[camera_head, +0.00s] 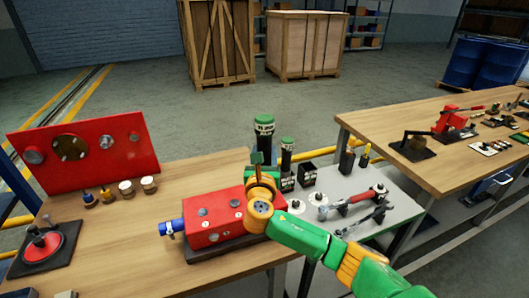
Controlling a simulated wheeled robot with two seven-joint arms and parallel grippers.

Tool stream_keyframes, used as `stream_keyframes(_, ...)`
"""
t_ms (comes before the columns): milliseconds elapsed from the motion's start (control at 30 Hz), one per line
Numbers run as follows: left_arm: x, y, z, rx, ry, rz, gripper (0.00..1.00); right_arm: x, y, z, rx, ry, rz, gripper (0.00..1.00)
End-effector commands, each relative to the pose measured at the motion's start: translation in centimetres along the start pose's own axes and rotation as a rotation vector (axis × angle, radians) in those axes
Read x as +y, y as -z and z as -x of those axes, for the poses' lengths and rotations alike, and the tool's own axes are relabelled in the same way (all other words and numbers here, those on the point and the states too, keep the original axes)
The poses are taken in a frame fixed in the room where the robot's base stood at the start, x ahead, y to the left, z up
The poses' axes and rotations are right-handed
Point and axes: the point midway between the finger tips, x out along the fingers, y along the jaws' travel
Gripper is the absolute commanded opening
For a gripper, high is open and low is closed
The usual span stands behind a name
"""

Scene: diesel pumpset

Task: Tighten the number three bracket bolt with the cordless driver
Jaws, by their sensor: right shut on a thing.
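My right arm comes in from the lower right, its green and orange wrist over the right end of a red block. My right gripper (258,172) is by that end, mostly hidden by the wrist. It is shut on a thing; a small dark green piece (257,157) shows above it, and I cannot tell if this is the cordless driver. The red block (213,220) has grey round heads on its faces and a blue cylinder (172,227) at its left. I cannot tell which head is bolt number three. My left gripper is not in view.
Two black, green-capped upright things (264,132) (287,156) stand behind the wrist. A grey board (385,225) holds a red-handled tool (360,199) and wrenches. A red panel (95,150) stands at the left. A second wooden table (375,125) is at the right.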

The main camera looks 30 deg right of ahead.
Motion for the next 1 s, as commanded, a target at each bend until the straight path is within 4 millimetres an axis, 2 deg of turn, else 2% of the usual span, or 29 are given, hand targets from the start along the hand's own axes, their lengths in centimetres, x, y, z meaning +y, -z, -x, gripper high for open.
stream_keyframes(1000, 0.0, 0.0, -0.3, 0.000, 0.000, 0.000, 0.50, 0.0, 0.9, 0.0, 0.001, 0.001, 0.001, 0.00)
